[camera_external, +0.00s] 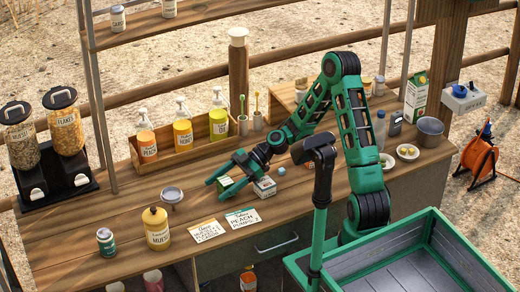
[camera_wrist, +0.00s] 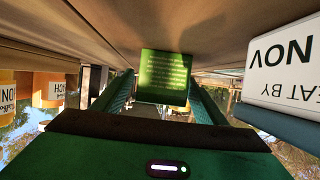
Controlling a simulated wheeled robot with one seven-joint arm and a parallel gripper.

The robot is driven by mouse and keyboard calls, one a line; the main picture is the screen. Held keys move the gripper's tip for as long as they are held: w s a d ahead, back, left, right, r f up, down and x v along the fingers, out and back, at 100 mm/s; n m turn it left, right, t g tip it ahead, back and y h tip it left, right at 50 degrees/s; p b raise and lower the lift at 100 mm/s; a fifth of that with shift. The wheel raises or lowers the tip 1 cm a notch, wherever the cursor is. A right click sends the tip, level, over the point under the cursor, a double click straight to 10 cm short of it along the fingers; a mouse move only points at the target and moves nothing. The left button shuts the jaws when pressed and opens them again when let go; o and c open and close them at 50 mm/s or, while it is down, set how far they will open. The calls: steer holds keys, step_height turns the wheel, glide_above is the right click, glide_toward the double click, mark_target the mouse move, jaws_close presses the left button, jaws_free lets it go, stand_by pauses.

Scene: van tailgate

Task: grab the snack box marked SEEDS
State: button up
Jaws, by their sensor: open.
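My gripper (camera_external: 229,178) is open and low over the middle of the wooden counter. In the wrist view its two fingers (camera_wrist: 160,105) stand to either side of a small green box (camera_wrist: 165,77) with small pale print. I cannot tell whether they touch it. The green box (camera_external: 226,184) shows partly behind the fingers in the external view. A white box (camera_external: 265,188) stands just right of it, outside the fingers. In the wrist view this white box (camera_wrist: 283,70) shows upside-down print reading "EAT BY NOV". The word SEEDS is not readable on either box.
A wooden rack (camera_external: 187,149) with several pump bottles stands behind the gripper. A small blue cube (camera_external: 281,171) sits right of the white box.

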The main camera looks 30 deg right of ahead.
steer(key=shift+x, duration=1.05)
steer(key=c, duration=1.2)
steer(key=shift+o, duration=0.2)
steer(key=shift+r, duration=0.1)
